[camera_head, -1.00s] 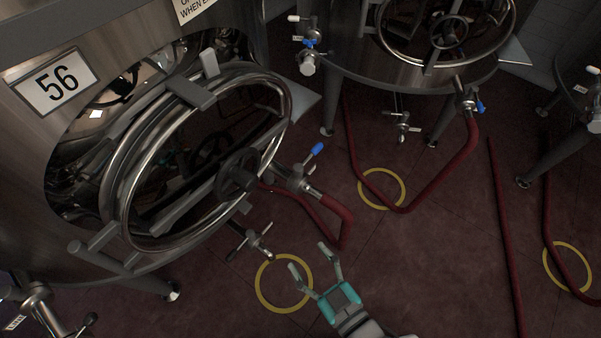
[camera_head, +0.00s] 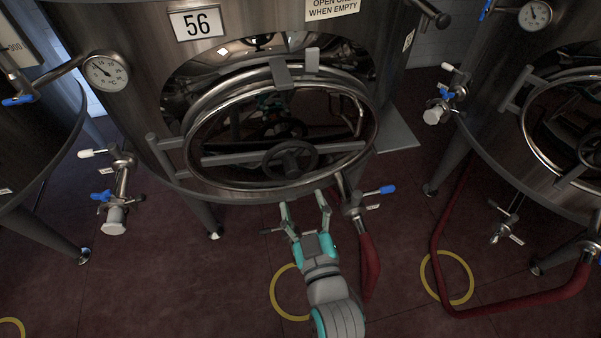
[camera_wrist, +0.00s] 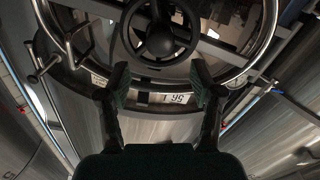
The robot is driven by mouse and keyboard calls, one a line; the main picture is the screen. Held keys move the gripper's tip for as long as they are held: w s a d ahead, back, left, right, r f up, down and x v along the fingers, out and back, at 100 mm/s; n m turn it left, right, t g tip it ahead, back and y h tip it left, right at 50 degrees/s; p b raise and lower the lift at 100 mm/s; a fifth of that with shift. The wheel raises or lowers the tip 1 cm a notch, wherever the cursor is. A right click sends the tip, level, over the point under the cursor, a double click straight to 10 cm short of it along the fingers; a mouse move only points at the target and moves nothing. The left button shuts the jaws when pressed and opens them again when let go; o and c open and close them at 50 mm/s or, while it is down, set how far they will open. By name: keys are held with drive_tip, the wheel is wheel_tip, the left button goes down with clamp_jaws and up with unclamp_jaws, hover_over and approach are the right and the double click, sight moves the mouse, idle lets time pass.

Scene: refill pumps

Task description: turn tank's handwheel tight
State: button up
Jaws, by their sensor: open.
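The tank marked 56 (camera_head: 150,60) stands upright in the middle of the head view. Its round manway door (camera_head: 215,180) has a steel rim and a crossbar, with the dark handwheel (camera_head: 290,160) at the centre. In the wrist view the handwheel (camera_wrist: 160,48) is at the top, beyond the fingertips. My gripper (camera_head: 306,208) is open and empty, just in front of and below the handwheel in the head view. It also shows in the wrist view (camera_wrist: 158,80), its two fingers apart with nothing between them. It does not appear to touch the handwheel.
A valve with a blue lever (camera_head: 365,200) and a red hose (camera_head: 369,268) are close to the right of my gripper. Another valve (camera_head: 117,190) sticks out at the left. A second tank (camera_head: 490,130) stands at the right. Floor at lower left is clear.

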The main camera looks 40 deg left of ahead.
sight(295, 176)
drive_tip(key=x, duration=0.9)
clamp_jaws()
